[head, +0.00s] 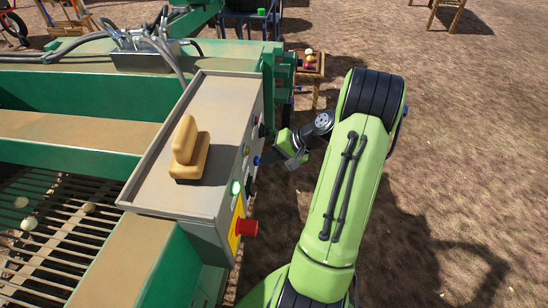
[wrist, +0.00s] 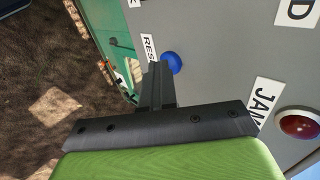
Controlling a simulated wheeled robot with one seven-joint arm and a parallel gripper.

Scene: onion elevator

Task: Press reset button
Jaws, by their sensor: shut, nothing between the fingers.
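The blue reset button (wrist: 173,63) is on the grey panel in the wrist view, beside a white label (wrist: 149,48) reading "RES", the rest of which is hidden. My gripper (wrist: 155,70) is shut and empty, its fingertips overlapping the lower left edge of the button in the picture. I cannot tell whether they touch it. In the head view the blue button (head: 257,161) shows on the right face of the control box (head: 224,120), and my gripper (head: 272,157) is just to its right, at or very near it.
A red lamp (wrist: 299,124) with a "JAM" label (wrist: 262,100) is at the right in the wrist view. In the head view, a red emergency knob (head: 246,227) on a yellow plate and a lit green button (head: 235,188) are nearby. A tan brush-like object (head: 189,152) lies on the box. Open dirt ground is to the right.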

